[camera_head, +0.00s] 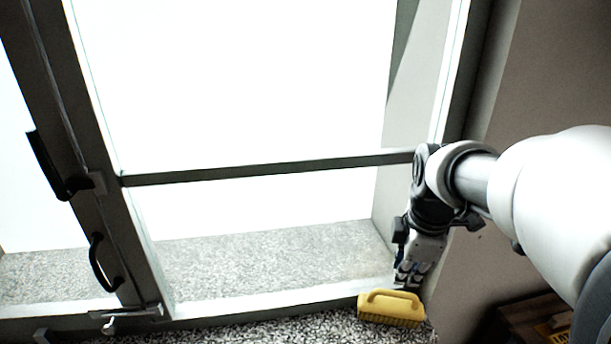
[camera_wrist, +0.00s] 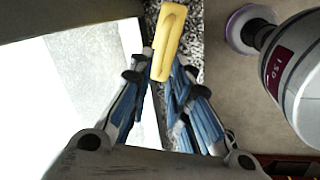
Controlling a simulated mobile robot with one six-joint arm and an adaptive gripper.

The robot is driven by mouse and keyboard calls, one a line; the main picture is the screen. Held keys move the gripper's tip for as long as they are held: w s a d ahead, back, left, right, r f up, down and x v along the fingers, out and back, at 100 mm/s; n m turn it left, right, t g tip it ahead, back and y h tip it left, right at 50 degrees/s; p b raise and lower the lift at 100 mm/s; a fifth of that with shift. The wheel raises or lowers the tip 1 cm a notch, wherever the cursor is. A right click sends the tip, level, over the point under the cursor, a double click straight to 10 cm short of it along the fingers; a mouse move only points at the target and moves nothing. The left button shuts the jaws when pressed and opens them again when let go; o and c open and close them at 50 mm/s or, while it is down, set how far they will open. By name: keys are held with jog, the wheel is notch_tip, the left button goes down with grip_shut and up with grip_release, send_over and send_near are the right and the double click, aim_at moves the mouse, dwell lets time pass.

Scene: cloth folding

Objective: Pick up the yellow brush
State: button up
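The yellow brush (camera_head: 391,308) lies on the speckled floor at the foot of the glass door, its handle loop facing up. My gripper (camera_head: 408,280) points down just above and behind the brush in the head view. In the wrist view, the brush (camera_wrist: 170,40) shows beyond the fingertips, with its near end in line with the gap between them. My gripper (camera_wrist: 163,66) looks open, its blue-padded fingers apart with nothing held. Whether a fingertip touches the brush cannot be told.
A framed glass door (camera_head: 270,170) with black handles fills the left and middle. A plain wall (camera_head: 555,75) stands close on the right of the gripper. A dark wooden item (camera_head: 520,322) sits at the lower right. Speckled floor (camera_head: 280,330) left of the brush is clear.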

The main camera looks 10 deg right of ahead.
aim_at(397, 292)
jog(key=x, duration=1.1)
jog(key=shift+a+f, duration=0.15)
jog(key=shift+c, duration=0.6)
grip_shut()
